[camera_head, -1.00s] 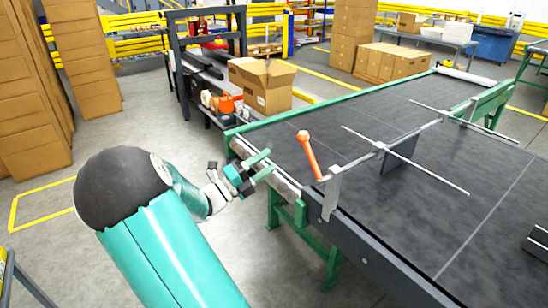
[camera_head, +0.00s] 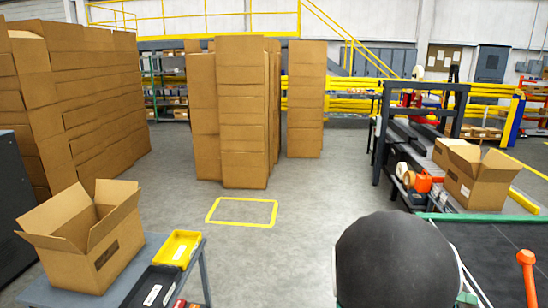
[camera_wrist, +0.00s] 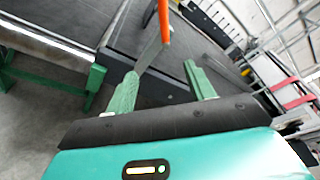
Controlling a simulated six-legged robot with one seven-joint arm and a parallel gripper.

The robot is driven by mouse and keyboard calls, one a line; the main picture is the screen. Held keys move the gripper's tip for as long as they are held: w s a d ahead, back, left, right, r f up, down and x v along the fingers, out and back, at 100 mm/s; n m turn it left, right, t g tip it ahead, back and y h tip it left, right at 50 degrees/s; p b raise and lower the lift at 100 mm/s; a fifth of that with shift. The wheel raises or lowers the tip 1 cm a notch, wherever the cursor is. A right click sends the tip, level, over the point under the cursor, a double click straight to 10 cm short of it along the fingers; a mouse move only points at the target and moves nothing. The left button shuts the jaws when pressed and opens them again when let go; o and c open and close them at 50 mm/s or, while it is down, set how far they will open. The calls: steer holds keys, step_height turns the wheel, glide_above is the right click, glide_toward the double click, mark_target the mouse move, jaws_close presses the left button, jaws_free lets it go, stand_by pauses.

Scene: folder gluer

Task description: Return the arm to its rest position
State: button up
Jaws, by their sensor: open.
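My gripper (camera_wrist: 163,88) shows in the wrist view with its two green fingers spread apart and nothing between them. An orange handle (camera_wrist: 164,20) on a metal bracket stands beyond the fingers, apart from them. The same orange handle (camera_head: 526,272) shows at the right edge of the head view, by the dark machine bed (camera_head: 492,250). The black rounded joint of my arm (camera_head: 395,258) fills the lower right of the head view and hides what lies behind it. My gripper is not visible in the head view.
An open carton (camera_head: 95,245) and a yellow bin (camera_head: 174,249) sit on a grey table at lower left. Tall carton stacks (camera_head: 243,130) stand beyond a yellow floor outline (camera_head: 242,223). Another open carton (camera_head: 478,182) is on the right. The central floor is clear.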

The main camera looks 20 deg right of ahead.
steer(key=a+r+m+t+y, duration=0.2)
steer(key=a+m+t+y, duration=0.4)
steer(key=a, duration=1.2)
steer(key=a+r+m+t+y, duration=0.2)
steer(key=a+m+t+y, duration=0.5)
steer(key=a+m, duration=0.8)
steer(key=a+t, duration=0.1)
steer(key=a, duration=0.2)
steer(key=shift+s+r+y, duration=0.2)
steer(key=shift+r+y, duration=0.1)
steer(key=shift+c, duration=0.2)
steer(key=c, duration=0.3)
steer(key=shift+c, duration=0.2)
steer(key=shift+d, duration=0.1)
